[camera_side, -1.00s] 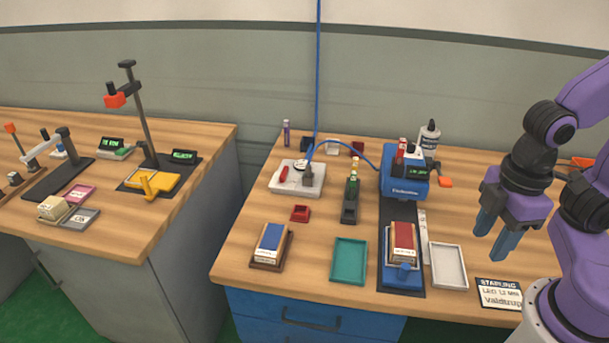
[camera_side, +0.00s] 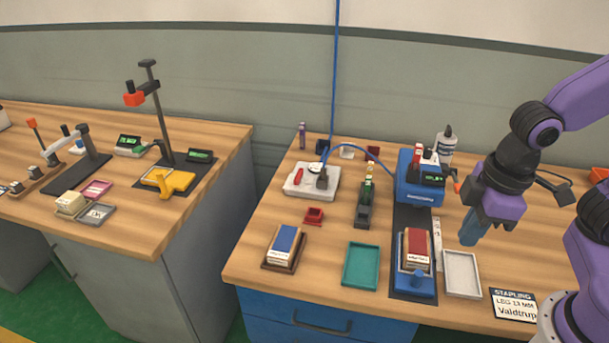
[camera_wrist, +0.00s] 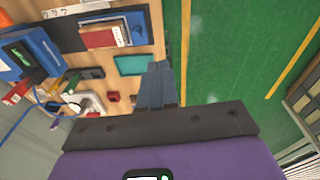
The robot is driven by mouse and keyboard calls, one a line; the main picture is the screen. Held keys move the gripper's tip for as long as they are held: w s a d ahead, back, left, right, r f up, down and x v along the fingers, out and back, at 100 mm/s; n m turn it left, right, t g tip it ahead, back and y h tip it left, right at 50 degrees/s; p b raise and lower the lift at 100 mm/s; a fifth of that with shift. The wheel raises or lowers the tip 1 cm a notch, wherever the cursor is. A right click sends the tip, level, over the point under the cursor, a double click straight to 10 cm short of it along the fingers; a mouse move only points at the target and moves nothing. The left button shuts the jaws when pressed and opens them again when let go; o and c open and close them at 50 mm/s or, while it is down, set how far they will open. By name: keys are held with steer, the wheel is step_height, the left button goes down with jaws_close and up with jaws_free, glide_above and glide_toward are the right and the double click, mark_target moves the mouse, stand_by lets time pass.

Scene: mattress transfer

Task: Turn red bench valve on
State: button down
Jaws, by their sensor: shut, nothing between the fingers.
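The red bench valve is the small red handle (camera_side: 298,176) on a white plate (camera_side: 325,190) at the back left of the right bench. The handle lies slanted on the plate, beside a grey fitting (camera_side: 322,179) with a blue hose. The white plate also shows in the wrist view (camera_wrist: 92,102), partly cut by my gripper body. My gripper (camera_side: 469,240) is shut and empty, above the right side of the bench, well to the right of the valve. In the wrist view its fingers (camera_wrist: 158,85) are together.
A blue machine (camera_side: 418,190) with a dark track stands between my gripper and the valve. A red block (camera_side: 416,243), a teal tray (camera_side: 350,266), a white tray (camera_side: 474,283) and a blue block (camera_side: 286,238) lie in front.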

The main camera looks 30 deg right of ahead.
steer(key=w+a+f+m+t, duration=0.1)
steer(key=w+a+m, duration=0.15)
steer(key=w, duration=0.45)
steer(key=w+a+m+t, duration=0.1)
steer(key=w+a+m, duration=0.1)
steer(key=w+m, duration=0.35)
steer(key=m+t, duration=0.4)
steer(key=m, duration=0.6)
glide_toward(299, 176)
steer(key=w+f, duration=0.1)
steer(key=f, duration=0.1)
steer(key=w+f, duration=0.1)
steer(key=f, duration=0.1)
steer(key=w+f, duration=0.1)
steer(key=f, duration=0.1)
steer(key=shift+d+f, duration=0.15)
steer(key=shift+d, duration=0.2)
